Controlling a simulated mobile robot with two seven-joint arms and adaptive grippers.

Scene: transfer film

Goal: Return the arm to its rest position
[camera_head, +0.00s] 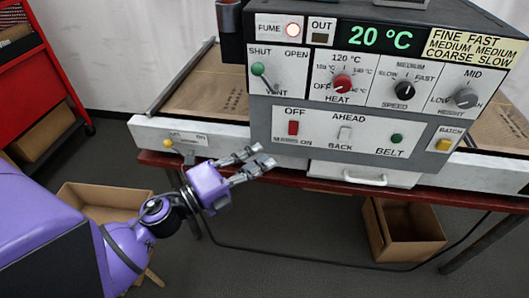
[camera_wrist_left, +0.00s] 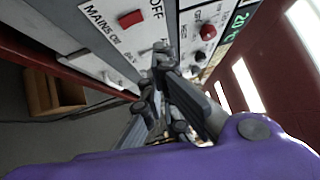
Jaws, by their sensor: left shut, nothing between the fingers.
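My left gripper (camera_head: 258,165) shows in the head view, with its purple arm coming in from the lower left. Its grey fingers point right and up in front of the lower left part of the machine's control panel (camera_head: 260,103). The fingers are shut and empty. In the left wrist view the gripper (camera_wrist_left: 160,75) points toward the panel, with the red switch (camera_wrist_left: 131,18) near it. I cannot tell whether the fingertips touch the panel. My right gripper is not in view.
The machine stands on a red-edged table (camera_head: 320,184) with a conveyor belt (camera_head: 203,92) at left. Open cardboard boxes stand on the floor, one at left (camera_head: 105,200) and one at right (camera_head: 404,236). A red cart (camera_head: 38,60) stands at far left. A black cable crosses the floor.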

